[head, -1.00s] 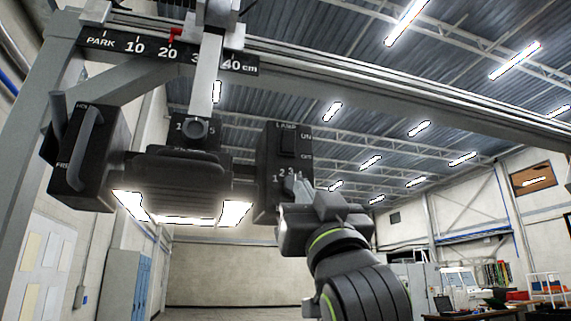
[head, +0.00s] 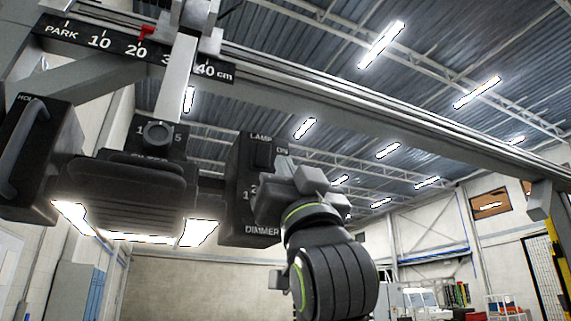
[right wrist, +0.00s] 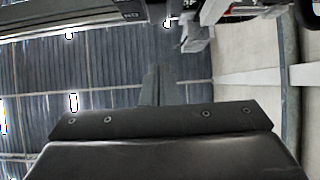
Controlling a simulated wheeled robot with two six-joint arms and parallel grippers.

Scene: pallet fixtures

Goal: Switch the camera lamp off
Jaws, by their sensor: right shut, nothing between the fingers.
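The dark camera lamp housing (head: 130,195) hangs under the rail, and its panels (head: 198,233) below glow white, so the lamp is lit. To its right is the black control box (head: 245,225) with a LAMP rocker switch (head: 263,152), marked ON beside its upper part, and a DIMMER label at the bottom. My right gripper (head: 281,158) is shut and empty, its tips just right of the switch. I cannot tell whether they touch the box. The gripper hides the OFF mark and part of the dimmer. In the right wrist view the closed fingers (right wrist: 159,86) point forward. My left gripper is not in view.
A rail with a scale plate (head: 120,48) in cm and a red marker (head: 147,34) runs above. A bracket (head: 176,80) hangs from it to the lamp. Another dark box with a handle (head: 22,150) is at the left. Free room lies right of my right arm.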

